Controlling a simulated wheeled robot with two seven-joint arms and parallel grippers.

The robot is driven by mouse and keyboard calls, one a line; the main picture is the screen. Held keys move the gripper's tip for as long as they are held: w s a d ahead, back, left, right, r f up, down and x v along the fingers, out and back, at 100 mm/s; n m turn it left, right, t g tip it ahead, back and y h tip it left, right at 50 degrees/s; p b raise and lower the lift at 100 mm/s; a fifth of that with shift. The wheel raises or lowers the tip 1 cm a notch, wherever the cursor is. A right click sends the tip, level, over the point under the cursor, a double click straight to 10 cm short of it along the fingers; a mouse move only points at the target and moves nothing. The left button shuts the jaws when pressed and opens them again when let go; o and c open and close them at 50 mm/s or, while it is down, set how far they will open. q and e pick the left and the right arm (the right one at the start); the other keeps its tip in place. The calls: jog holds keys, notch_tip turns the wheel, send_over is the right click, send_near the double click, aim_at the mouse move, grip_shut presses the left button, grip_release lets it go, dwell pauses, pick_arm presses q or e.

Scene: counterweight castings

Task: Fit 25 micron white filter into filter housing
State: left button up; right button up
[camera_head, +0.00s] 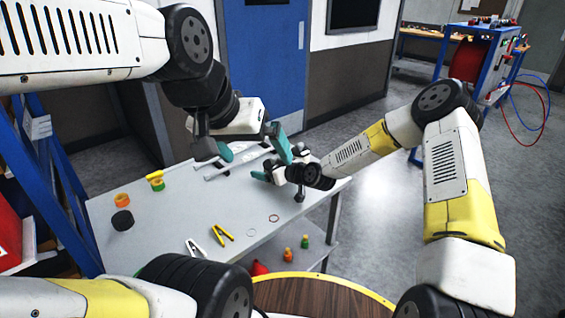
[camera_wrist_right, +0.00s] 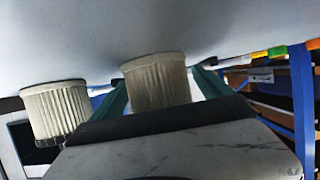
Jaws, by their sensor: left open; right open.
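Two white pleated filters show in the right wrist view. One filter (camera_wrist_right: 158,82) stands between the teal fingers of my right gripper (camera_wrist_right: 163,86), which are open around it. The other filter (camera_wrist_right: 56,112) is to the left, outside the fingers. I cannot read a micron rating on either. In the head view my right gripper (camera_head: 271,172) is low at the table's far right end, and the filters are hidden or too small to make out. My left gripper (camera_head: 256,150) is open and empty-looking, just above and left of it. I cannot clearly identify the filter housing.
The grey table (camera_head: 165,235) holds a black round part (camera_head: 122,220), orange rings (camera_head: 122,200), yellow-handled pliers (camera_head: 222,233), white pliers (camera_head: 196,248) and thin rings (camera_head: 273,218). Small bottles (camera_head: 288,254) are on a lower shelf. The middle of the tabletop is clear.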

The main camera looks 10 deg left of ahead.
jog(key=shift+w+a+f, duration=0.1)
jog(key=shift+a, duration=0.05)
jog(key=c, duration=1.6)
